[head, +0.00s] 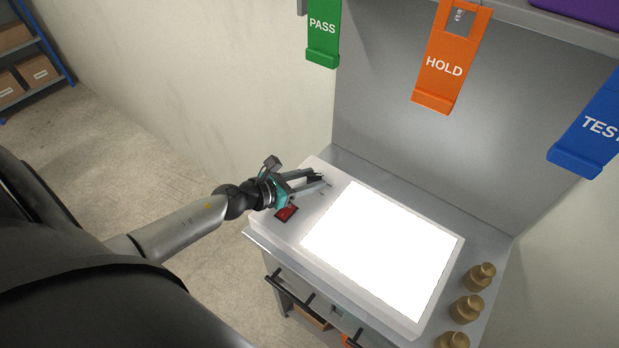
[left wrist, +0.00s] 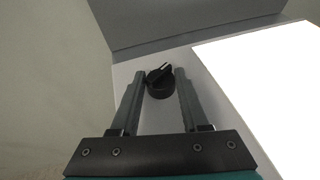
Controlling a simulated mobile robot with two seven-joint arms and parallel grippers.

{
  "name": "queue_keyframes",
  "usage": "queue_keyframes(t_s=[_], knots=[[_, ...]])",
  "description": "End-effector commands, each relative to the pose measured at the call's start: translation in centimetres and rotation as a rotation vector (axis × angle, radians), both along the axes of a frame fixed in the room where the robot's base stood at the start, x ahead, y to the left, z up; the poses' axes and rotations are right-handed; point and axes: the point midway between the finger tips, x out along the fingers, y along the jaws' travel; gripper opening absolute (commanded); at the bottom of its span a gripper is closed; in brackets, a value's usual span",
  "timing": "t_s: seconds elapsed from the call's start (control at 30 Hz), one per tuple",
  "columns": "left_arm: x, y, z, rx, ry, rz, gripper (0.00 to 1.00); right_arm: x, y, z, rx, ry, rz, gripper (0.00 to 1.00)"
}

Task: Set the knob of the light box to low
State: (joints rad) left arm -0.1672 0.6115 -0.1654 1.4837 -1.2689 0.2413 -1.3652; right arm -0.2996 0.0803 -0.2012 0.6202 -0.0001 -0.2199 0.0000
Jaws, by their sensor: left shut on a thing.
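The light box (head: 408,316) lies on the bench top, its large panel (head: 375,250) glowing white. Its black knob (left wrist: 160,84) shows in the left wrist view between the fingertips, with a pale pointer line on its top toward the upper right. In the head view the knob is mostly hidden by my left gripper (head: 318,180). My left gripper reaches in from the left over the box's far left corner. In the left wrist view its fingers (left wrist: 158,88) stand on both sides of the knob, shut on it. The knob's markings are too small to read. My right gripper is not in view.
A red switch (head: 287,212) sits on the box's near left corner. Several brass weights (head: 466,308) stand along the right. Green PASS (head: 322,35), orange HOLD (head: 447,62) and blue TEST (head: 592,130) tags hang above. Drawer handles (head: 290,296) stick out in front.

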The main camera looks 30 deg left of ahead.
Motion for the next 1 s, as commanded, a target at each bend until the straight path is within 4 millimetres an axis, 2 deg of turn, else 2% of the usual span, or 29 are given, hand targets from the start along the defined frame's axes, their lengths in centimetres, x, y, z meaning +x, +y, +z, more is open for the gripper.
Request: queue_keyframes(t_s=[0.17,0.37,0.7,1.0], knots=[[0.0,-0.1,0.1,0.000,0.001,0.026,0.00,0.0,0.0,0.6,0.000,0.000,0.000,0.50],[-0.1,-0.3,0.4,-0.001,0.002,0.119,0.00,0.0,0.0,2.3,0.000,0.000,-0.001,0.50],[-0.1,-0.9,0.4,-0.008,0.003,0.417,0.00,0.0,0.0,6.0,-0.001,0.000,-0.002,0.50],[0.1,-1.3,0.1,-0.005,0.001,0.695,0.00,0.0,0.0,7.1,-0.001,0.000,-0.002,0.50]])
